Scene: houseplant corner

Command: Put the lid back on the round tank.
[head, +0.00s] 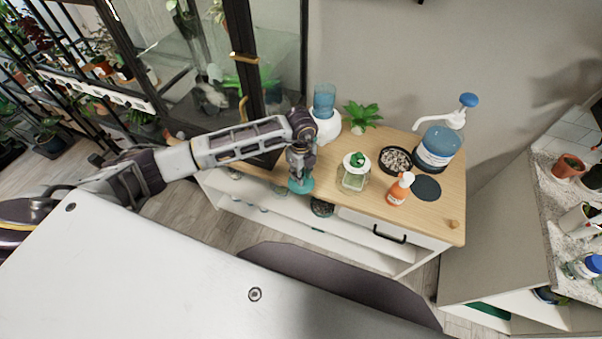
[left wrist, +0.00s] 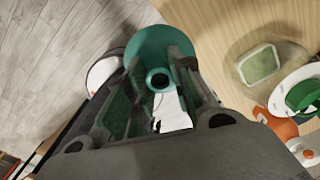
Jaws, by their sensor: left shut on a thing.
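My left gripper (head: 301,168) is shut on a round teal lid (head: 302,186) at the front left of the wooden top. The left wrist view shows the lid (left wrist: 167,46) as a disc with a round knob between the fingers (left wrist: 160,85). In the head view the gripper hides part of it. My right gripper is not in view.
A glass cabinet (head: 275,50) stands left.

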